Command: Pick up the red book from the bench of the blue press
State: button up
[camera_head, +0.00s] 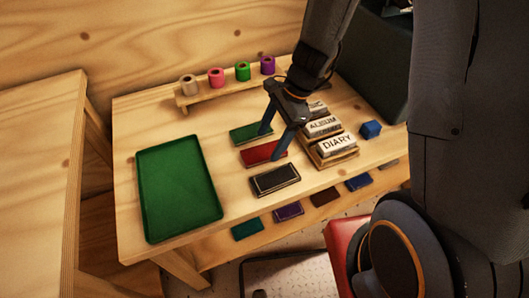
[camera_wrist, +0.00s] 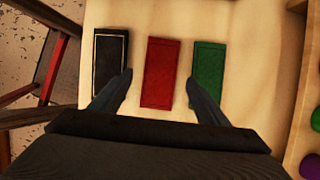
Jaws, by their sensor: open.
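The red book (camera_head: 258,154) lies flat on the wooden bench (camera_head: 231,204), between a green book (camera_head: 247,133) and a black book with a light border (camera_head: 275,180). In the wrist view the red book (camera_wrist: 160,72) lies between my two fingers, with the black book (camera_wrist: 110,60) left and the green book (camera_wrist: 208,66) right. My gripper (camera_head: 269,146) is open and empty, its fingers pointing down at the red book's right end. I cannot tell how far the fingertips are above the bench. I cannot make out a blue press.
A green tray (camera_head: 178,190) lies at left. Colored rolls stand on a small wooden rack (camera_head: 225,89) behind. Blocks lettered ALBUM and DIARY (camera_head: 337,147) and a blue cube (camera_head: 371,130) stand right of my gripper. Several books lie on a lower shelf (camera_head: 225,252) in front.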

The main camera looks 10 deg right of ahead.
aim_at(264, 153)
jog(key=shift+x, duration=1.45)
jog(key=shift+d, duration=0.1)
jog(key=c, duration=1.2)
jog(key=shift+r, duration=0.1)
